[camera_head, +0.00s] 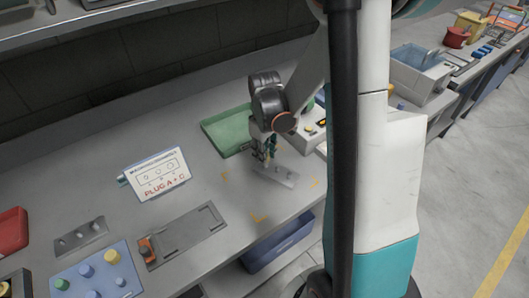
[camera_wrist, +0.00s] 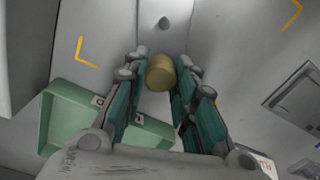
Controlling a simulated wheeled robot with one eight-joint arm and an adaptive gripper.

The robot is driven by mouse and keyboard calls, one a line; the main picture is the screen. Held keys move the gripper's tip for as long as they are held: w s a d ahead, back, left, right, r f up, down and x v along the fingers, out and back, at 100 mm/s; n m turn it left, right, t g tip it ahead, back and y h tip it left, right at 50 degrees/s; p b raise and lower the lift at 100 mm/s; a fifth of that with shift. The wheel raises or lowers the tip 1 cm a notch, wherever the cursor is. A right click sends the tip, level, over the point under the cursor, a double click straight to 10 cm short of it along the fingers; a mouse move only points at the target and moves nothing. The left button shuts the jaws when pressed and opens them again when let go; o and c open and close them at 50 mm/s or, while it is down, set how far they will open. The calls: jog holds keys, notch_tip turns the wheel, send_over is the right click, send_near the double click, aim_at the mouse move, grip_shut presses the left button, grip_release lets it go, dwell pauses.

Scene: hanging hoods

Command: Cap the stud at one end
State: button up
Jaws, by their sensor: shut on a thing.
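A grey metal strip (camera_head: 277,175) with small studs lies on the bench between yellow corner marks; it also shows in the wrist view (camera_wrist: 180,45). My gripper (camera_head: 268,155) points down at the strip's left end. In the wrist view my gripper (camera_wrist: 160,78) is shut on a dull yellow cap (camera_wrist: 159,72), which sits between the fingertips in line with the strip. One bare stud (camera_wrist: 165,22) shows beyond the cap. The cap hides the strip's near end, so I cannot tell whether it touches a stud. A card (camera_head: 157,175) reads "PLUG A + C".
A green tray (camera_head: 212,126) lies just behind my gripper. A control box (camera_head: 311,128) stands to the right. A blue board (camera_head: 72,272) with coloured caps, another studded strip (camera_head: 80,237) and a grey fixture (camera_head: 185,232) lie at left. Bench around the strip's front is clear.

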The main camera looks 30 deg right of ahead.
jog(key=shift+f+b, duration=1.35)
jog(key=shift+f, duration=0.15)
dwell(0.8)
jog(key=o, duration=0.8)
jog(key=shift+o, duration=0.2)
jog(key=shift+r, duration=0.15)
notch_tip(320, 180, up, 12)
jog(key=shift+f, duration=0.15)
